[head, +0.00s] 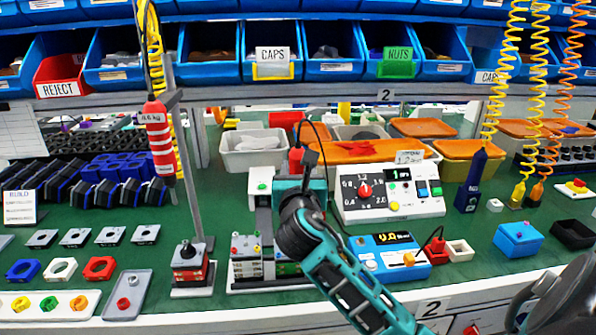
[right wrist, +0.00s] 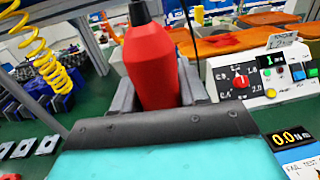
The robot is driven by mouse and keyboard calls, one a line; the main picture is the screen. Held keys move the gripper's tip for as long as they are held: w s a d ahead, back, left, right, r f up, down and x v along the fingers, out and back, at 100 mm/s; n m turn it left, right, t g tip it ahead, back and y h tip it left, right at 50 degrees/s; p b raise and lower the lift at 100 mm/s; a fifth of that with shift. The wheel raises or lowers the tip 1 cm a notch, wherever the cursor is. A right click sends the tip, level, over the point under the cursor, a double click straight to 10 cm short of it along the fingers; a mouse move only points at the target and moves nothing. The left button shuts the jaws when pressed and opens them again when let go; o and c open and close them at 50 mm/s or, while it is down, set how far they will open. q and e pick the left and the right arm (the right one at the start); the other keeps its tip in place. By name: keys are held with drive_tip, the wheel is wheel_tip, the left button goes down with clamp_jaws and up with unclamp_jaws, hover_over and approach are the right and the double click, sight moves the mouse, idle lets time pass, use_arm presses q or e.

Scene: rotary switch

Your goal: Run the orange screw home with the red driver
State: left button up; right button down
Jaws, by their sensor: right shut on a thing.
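My right gripper (head: 303,176) is shut on the red driver (head: 295,160) above the middle of the green bench. In the right wrist view the driver's red body (right wrist: 152,65) stands roughly upright between the grey fingers (right wrist: 155,92), with a dark collar at its top. Its lower end is hidden by my gripper. A metal fixture (head: 250,268) with several small coloured pieces stands just left of my right arm. I cannot tell which of these, if any, is the orange screw.
A red-and-black switch post (head: 190,262) stands left of the fixture. A red hanging cylinder (head: 157,140) and yellow coil are at upper left. A white dial panel (head: 388,192) and blue meter (head: 392,256) lie to the right. A tray of coloured nuts (head: 65,315) is at front left.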

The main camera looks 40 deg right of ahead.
drive_tip(key=shift+f, duration=0.55)
drive_tip(key=shift+f+p, duration=0.35)
drive_tip(key=shift+f, duration=0.1)
idle(3.0)
wheel_tip(320, 180, up, 5)
drive_tip(key=p, duration=0.5)
drive_tip(key=shift+f, duration=0.1)
idle(0.4)
